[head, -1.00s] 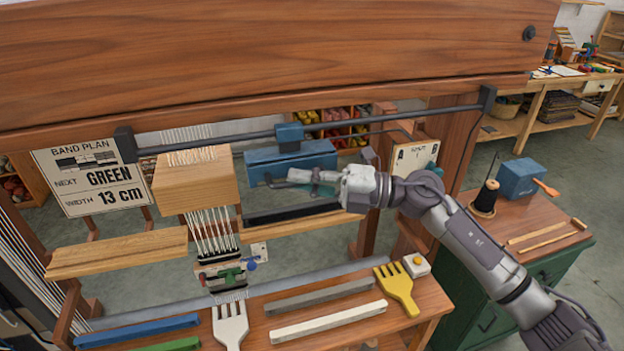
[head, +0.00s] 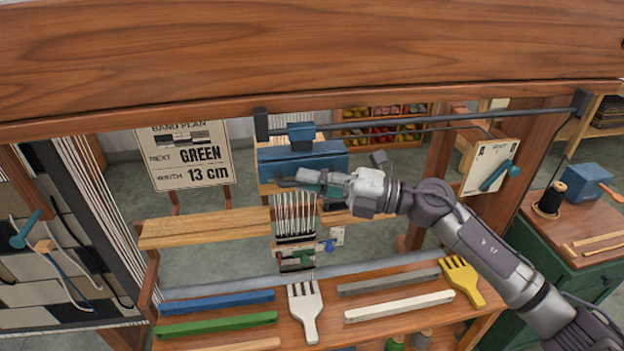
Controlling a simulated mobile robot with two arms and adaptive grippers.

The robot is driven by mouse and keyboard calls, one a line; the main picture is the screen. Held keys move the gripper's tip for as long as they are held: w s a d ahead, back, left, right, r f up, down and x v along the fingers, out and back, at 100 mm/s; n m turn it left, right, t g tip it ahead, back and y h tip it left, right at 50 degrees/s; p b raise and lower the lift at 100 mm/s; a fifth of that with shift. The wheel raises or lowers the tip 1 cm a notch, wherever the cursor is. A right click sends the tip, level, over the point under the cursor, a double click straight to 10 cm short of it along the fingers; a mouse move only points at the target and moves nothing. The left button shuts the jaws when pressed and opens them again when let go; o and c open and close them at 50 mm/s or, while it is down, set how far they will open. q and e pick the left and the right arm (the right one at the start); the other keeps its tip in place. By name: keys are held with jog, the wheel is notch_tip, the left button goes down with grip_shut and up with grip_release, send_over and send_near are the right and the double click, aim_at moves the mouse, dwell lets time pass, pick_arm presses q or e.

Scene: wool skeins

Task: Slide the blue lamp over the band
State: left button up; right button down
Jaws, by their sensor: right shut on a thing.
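The blue lamp (head: 322,163), a long box, hangs from a dark rail (head: 400,124) by a blue slider (head: 301,132). My right gripper (head: 312,180) is shut on the lamp's handle at its front lower edge, with the arm coming from the right. The narrow band (head: 296,262) with its pale warp threads (head: 294,214) hangs below the lamp. The lamp stands in front of the wooden block above the threads and hides most of it. My left gripper is not in view.
A wide wooden beam (head: 300,50) crosses the top. Below are a wooden bar (head: 190,229), a white comb (head: 305,308), a yellow comb (head: 461,280) and several coloured bars on a shelf.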

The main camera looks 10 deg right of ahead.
jog(key=shift+s+a+f, duration=0.1)
jog(key=c, duration=1.5)
grip_release()
jog(key=o, duration=0.3)
jog(key=shift+a, duration=0.25)
jog(key=shift+d, duration=0.25)
jog(key=v, duration=1.1)
jog(key=shift+d, duration=0.25)
jog(key=shift+s, duration=0.1)
